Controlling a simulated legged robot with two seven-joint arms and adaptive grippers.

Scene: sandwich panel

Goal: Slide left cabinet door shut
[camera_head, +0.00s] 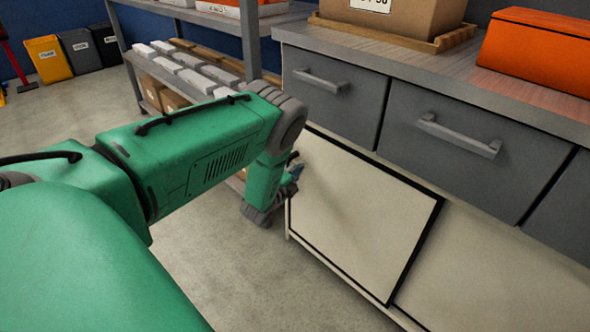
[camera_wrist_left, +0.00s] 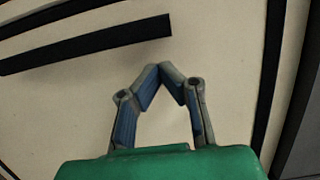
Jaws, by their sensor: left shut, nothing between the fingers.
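The left cabinet door (camera_head: 355,215) is a cream panel with black edging, under the grey drawers at the left of the counter. A second cream panel (camera_head: 490,275) lies to its right, and the black edge of the left door runs in front of it. My left gripper (camera_head: 293,172) is at the left door's left edge, partly hidden by my green arm. In the left wrist view its blue-grey fingers (camera_wrist_left: 160,69) meet at the tips with nothing between them, in front of a cream surface (camera_wrist_left: 215,50) with black strips. I cannot tell if they touch it. My right gripper is out of view.
Grey drawers (camera_head: 397,115) with bar handles sit above the doors. The counter holds a cardboard box (camera_head: 420,18) and an orange case (camera_head: 540,50). A metal shelf (camera_head: 250,40) with white items stands left of the cabinet. The floor (camera_head: 225,265) in front is clear.

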